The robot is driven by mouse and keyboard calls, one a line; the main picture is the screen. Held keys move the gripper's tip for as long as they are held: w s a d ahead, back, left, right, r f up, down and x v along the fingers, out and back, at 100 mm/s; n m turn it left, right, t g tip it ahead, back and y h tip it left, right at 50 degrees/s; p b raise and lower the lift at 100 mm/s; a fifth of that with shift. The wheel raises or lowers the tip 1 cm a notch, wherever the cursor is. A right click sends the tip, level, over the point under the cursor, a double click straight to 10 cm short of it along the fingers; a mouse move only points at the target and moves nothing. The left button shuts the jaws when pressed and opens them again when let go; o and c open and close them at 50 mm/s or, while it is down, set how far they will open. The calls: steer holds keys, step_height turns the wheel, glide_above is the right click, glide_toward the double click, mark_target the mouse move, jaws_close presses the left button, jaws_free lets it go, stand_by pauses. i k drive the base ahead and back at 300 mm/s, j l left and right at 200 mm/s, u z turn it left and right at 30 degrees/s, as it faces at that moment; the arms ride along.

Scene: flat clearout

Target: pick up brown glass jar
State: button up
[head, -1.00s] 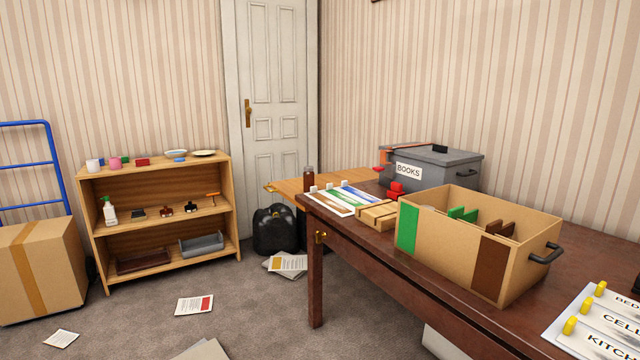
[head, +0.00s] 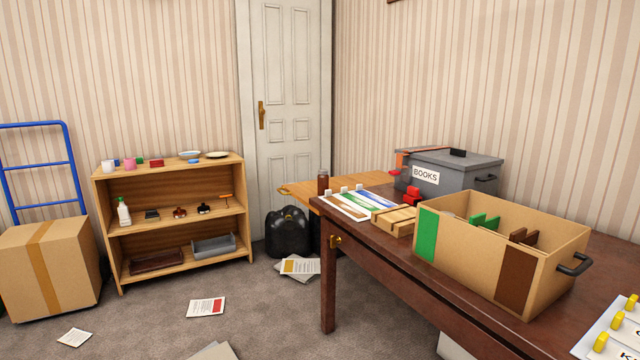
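A small brown glass jar (head: 323,182) stands upright at the far left end of the dark wooden table (head: 380,268), by the lighter wooden leaf (head: 365,183). Its lower part is close behind the table's corner, so I cannot tell which of the two surfaces it stands on. My gripper is not in the head view.
A cardboard box with green and brown panels (head: 470,262), a grey BOOKS box (head: 455,165) and wooden blocks (head: 394,221) stand on the table. A shelf (head: 180,221), black bag (head: 288,232) and carton (head: 48,268) stand beyond. Papers (head: 206,307) lie on the open carpet.

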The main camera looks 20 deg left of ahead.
mark_target(323, 177)
steer(key=i+j, duration=0.35)
steer(key=j, duration=0.15)
steer(key=i+j, duration=0.35)
steer(key=j, duration=0.15)
steer(key=i+j+u, duration=0.1)
steer(key=i+j, duration=0.25)
steer(key=j, duration=0.2)
